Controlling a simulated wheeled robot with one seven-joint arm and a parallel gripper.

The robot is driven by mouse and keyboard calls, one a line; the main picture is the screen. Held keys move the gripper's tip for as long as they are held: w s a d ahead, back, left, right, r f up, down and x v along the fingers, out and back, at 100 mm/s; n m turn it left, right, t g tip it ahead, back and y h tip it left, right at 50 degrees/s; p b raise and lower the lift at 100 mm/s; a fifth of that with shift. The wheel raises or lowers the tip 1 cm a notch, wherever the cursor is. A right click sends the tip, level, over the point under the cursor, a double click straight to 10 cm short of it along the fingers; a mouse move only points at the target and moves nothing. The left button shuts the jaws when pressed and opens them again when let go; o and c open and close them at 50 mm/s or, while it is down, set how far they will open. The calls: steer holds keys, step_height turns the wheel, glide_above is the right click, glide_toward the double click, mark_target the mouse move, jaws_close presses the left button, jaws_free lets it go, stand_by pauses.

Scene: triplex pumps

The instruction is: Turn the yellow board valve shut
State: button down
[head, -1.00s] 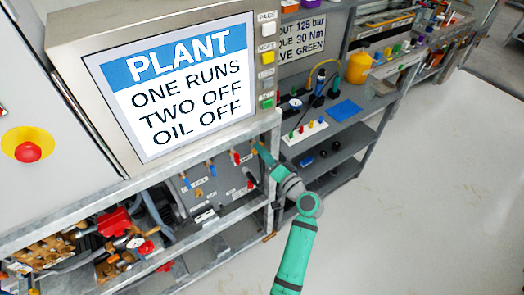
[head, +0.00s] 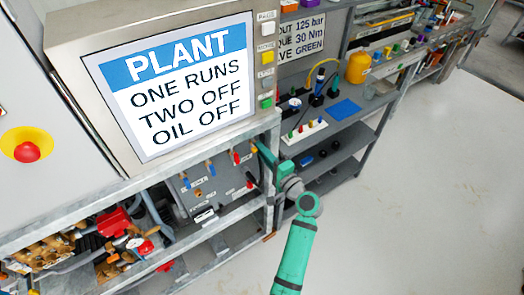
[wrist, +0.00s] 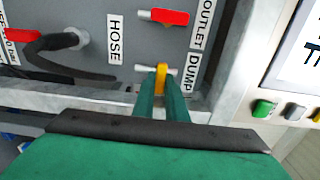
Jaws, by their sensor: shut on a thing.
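The yellow valve handle (wrist: 161,77) shows in the wrist view on the grey board (wrist: 80,20), beside the DUMP label (wrist: 191,71). My gripper (wrist: 160,85) is shut on this yellow handle, with one green finger on each side of it. The handle points down the picture from its pale stem, and its lower part is hidden between the fingers. In the head view my gripper (head: 258,146) reaches the right end of the board (head: 222,185), and the yellow handle is too small there to make out clearly.
A red handle (wrist: 163,16) sits above, beside the OUTLET label (wrist: 207,22). A black hose (wrist: 45,45) is to the left. A frame post stands close on the right, with a green button (wrist: 263,108) beyond it. The floor (head: 430,170) at right is clear.

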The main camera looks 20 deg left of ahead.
stand_by(0.3)
steer(key=c, duration=1.8)
jaws_free()
steer(key=v, duration=1.1)
